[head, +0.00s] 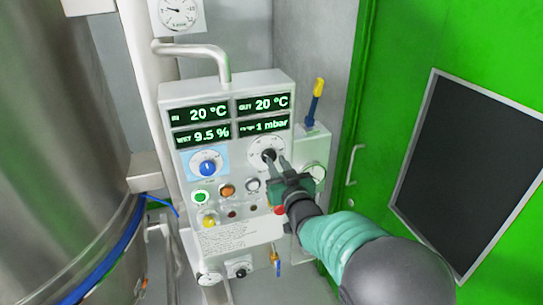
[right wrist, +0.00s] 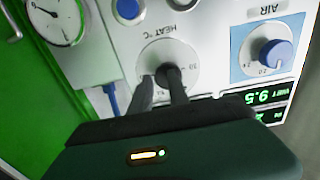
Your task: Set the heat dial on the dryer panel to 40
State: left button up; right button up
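The dryer panel (head: 214,100) stands ahead, a grey box with green readouts. Its heat dial (head: 268,155) is a black knob on a round white scale. In the right wrist view the heat dial (right wrist: 168,73) is labelled HEAT °C and appears upside down. My right gripper (head: 277,163) is at the dial, its two dark fingers apart. In the right wrist view one finger of the gripper (right wrist: 160,84) lies left of the knob and the other overlaps it. I cannot tell whether they touch it. The knob's pointer is partly hidden. My left gripper is out of view.
A blue AIR dial (head: 207,167) sits left of the heat dial. Several coloured buttons (head: 227,191) lie below. A yellow-and-blue handle (head: 317,88) rises at the right. A steel vessel (head: 60,150) stands left, a green door (head: 400,60) right.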

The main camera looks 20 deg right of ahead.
jog(key=shift+w+a+r+y, duration=0.2)
jog(key=shift+a+r+y, duration=0.25)
jog(key=shift+r, duration=0.25)
jog(key=c, duration=1.1)
grip_shut()
jog(key=shift+a+r, duration=0.1)
jog(key=shift+a, duration=0.4)
jog(key=shift+s+d, duration=0.1)
jog(key=shift+d, duration=0.2)
jog(key=shift+c, duration=1.1)
grip_release()
jog(key=shift+f, duration=0.2)
